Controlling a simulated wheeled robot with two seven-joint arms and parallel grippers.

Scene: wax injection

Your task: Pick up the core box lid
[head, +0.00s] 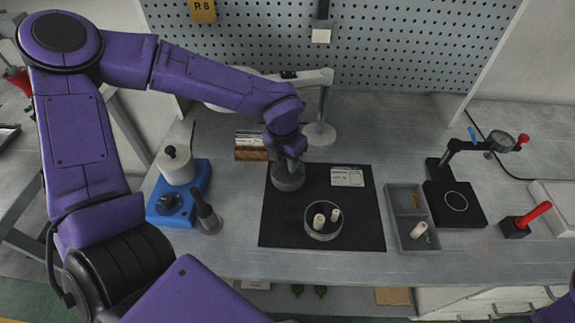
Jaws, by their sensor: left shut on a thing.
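The core box lid (287,180) is a round dark grey piece over the upper left part of the black mat (283,232). My left gripper (288,162) reaches down from above and is shut on the lid; its fingertips are small and partly hidden. I cannot tell whether the lid touches the mat or hangs just above it. The open round core box (323,236) stands on the mat to the lower right of the lid, with two pale cylinders inside. My right gripper is not in view.
A white label card (347,177) lies at the mat's upper right. A grey divided tray (392,200) stands right of the mat. A blue-based wax pot (175,195) and a dark upright tool (207,215) stand left. A lamp stand (320,133) rises behind.

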